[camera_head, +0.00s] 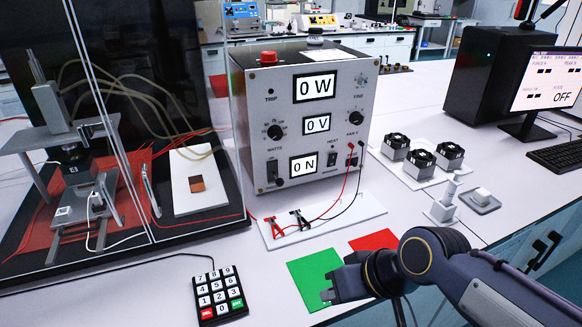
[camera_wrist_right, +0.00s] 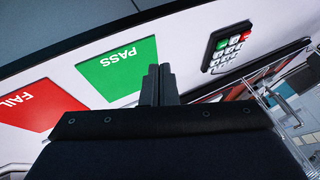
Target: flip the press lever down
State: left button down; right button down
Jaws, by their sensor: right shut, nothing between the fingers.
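The metal press (camera_head: 72,165) stands inside the clear enclosure at the left in the head view. A grey upright part (camera_head: 37,68) rises from its top; I cannot tell for sure which part is the lever. My right gripper (camera_head: 328,293) is over the green pad (camera_head: 308,272) at the table's front, far to the right of the press. It is shut and empty. In the wrist view its closed fingers (camera_wrist_right: 158,74) lie together beside the green PASS pad (camera_wrist_right: 119,72). My left gripper is not in view.
A black keypad (camera_head: 218,295) lies left of my right gripper. Behind are a red pad (camera_head: 374,241), a white board with clips (camera_head: 345,214) and the power unit (camera_head: 280,120). Fans (camera_head: 421,160) and small metal parts (camera_head: 444,209) stand right. The enclosure's clear panel edge (camera_head: 112,120) borders the press.

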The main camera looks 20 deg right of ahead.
jog(key=w+d+r+p, duration=0.6)
jog(key=w+r, duration=0.6)
jog(key=w, duration=0.1)
jog(key=w+d+r+n+g+p, duration=0.1)
jog(key=w+d+p, duration=0.4)
jog(key=w, duration=0.9)
jog(key=shift+w+d+r+n, duration=0.25)
jog(key=shift+d+n, duration=0.15)
jog(key=shift+d, duration=0.8)
send_near(277, 178)
notch_tip(277, 178, down, 3)
jog(key=d, duration=0.3)
jog(key=a, duration=0.1)
jog(key=a+f, duration=0.1)
jog(key=a+f+p, duration=0.1)
jog(key=shift+w+a+f, duration=0.2)
jog(key=shift+w+a, duration=0.1)
jog(key=shift+a, duration=0.05)
